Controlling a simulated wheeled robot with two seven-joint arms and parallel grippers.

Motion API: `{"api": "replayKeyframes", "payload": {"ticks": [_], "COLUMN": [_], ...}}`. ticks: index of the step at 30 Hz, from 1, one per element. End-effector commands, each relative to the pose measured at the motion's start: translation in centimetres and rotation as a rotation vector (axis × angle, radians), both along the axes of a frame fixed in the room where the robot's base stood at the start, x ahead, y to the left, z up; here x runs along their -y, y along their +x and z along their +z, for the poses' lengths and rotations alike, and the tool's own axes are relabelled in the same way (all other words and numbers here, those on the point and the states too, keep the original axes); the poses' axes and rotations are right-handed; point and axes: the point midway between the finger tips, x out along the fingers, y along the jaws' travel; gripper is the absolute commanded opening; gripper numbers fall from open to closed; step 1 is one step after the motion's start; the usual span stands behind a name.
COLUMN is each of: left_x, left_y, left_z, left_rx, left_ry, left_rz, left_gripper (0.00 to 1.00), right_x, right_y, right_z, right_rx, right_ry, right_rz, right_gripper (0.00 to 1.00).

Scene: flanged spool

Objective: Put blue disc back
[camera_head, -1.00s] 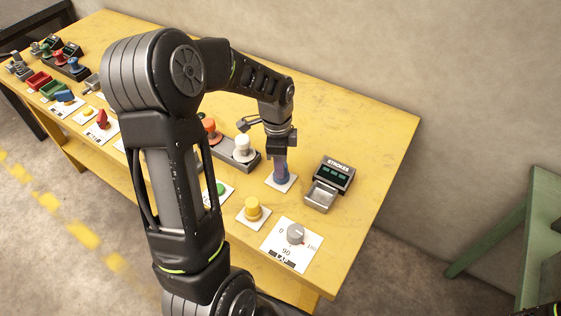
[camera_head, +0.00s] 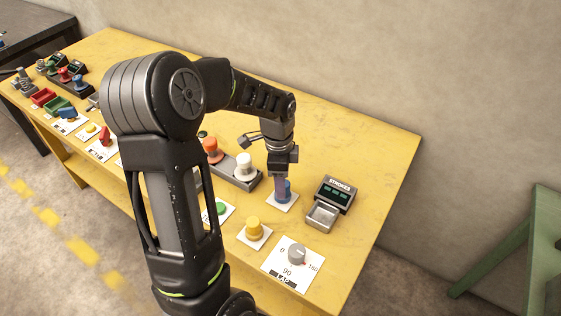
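A blue spool-like piece (camera_head: 288,190) stands on a white square plate (camera_head: 281,207) at the middle right of the yellow table. My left gripper (camera_head: 281,192) points straight down at the plate. A pale purple finger-like part shows at the left side of the blue piece and covers some of it. I cannot tell whether the fingers are closed on the piece or only beside it. A separate blue disc cannot be made out here. My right gripper is not in view.
To the right is the STROKES box (camera_head: 337,190) with a metal tray (camera_head: 321,214). In front are a yellow button (camera_head: 254,226) and a grey LAP dial (camera_head: 296,254). A dark rack with white (camera_head: 244,163) and orange knobs stands left. The table's back right is clear.

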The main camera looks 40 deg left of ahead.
Motion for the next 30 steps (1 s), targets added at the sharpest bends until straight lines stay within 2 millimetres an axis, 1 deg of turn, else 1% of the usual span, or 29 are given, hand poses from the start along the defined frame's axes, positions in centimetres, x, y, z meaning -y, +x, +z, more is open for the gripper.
{"api": "replayKeyframes", "payload": {"ticks": [5, 12, 15, 18, 21, 30], "left_x": [-0.2, -0.3, -0.4, -0.4, -0.4, -0.4], "left_y": [0.1, -0.1, -0.2, -0.3, -0.3, -0.3], "left_z": [3.0, 8.0, 9.6, 10.6, 11.1, 11.1], "left_rx": [0.007, 0.005, 0.004, 0.002, 0.002, 0.001], "left_ry": [0.001, 0.001, 0.001, 0.000, 0.000, -0.001], "left_rz": [0.000, 0.000, 0.000, 0.000, 0.000, 0.000], "left_gripper": [0.54, 0.54, 0.54, 0.54, 0.54, 0.54], "right_x": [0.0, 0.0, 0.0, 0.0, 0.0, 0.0], "right_y": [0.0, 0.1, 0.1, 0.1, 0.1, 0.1], "right_z": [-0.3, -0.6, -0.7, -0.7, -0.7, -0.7], "right_rx": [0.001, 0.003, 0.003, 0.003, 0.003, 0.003], "right_ry": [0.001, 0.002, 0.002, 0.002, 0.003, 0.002], "right_rz": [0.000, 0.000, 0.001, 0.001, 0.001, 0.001], "right_gripper": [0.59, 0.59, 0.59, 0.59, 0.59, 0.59]}}
